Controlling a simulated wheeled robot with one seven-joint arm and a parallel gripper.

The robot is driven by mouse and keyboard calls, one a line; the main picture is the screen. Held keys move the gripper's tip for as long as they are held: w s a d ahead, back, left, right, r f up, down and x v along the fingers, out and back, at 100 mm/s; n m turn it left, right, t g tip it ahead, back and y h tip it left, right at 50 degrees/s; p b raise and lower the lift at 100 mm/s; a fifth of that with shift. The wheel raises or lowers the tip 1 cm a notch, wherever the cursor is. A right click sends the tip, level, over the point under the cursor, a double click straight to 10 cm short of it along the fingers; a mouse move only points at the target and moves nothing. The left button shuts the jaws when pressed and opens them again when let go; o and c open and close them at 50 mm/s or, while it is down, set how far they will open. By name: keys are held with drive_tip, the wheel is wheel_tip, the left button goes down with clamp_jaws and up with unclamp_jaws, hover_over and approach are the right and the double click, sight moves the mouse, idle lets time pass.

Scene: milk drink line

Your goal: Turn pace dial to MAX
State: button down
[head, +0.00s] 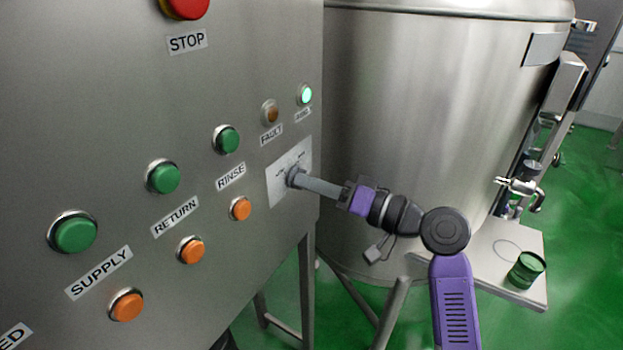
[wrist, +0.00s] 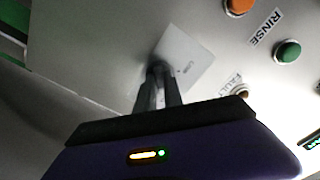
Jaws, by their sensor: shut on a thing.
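The pace dial (head: 294,176) is a small dark knob on a white label plate (head: 304,158) at the right side of the steel control panel. My gripper (head: 300,179) reaches it from the right, with its fingers shut on the dial. In the wrist view the fingers (wrist: 158,80) meet at the dark dial in front of the white plate (wrist: 186,58). The fingers hide most of the dial, and the marks on the plate are too small to read, so I cannot tell its setting.
Green buttons (head: 163,177) and orange buttons (head: 190,250) stand left of the dial, with a red STOP button (head: 187,6) above. A large steel tank (head: 430,110) stands behind my arm. A green cup (head: 526,270) stands on a shelf at right.

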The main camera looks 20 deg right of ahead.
idle(0.4)
drive_tip(key=c, duration=1.5)
unclamp_jaws()
drive_tip(key=shift+o, duration=0.2)
drive_tip(key=b+v, duration=0.1)
drive_tip(key=v, duration=0.6)
drive_tip(key=shift+s+d, duration=0.25)
drive_tip(key=shift+s, duration=0.05)
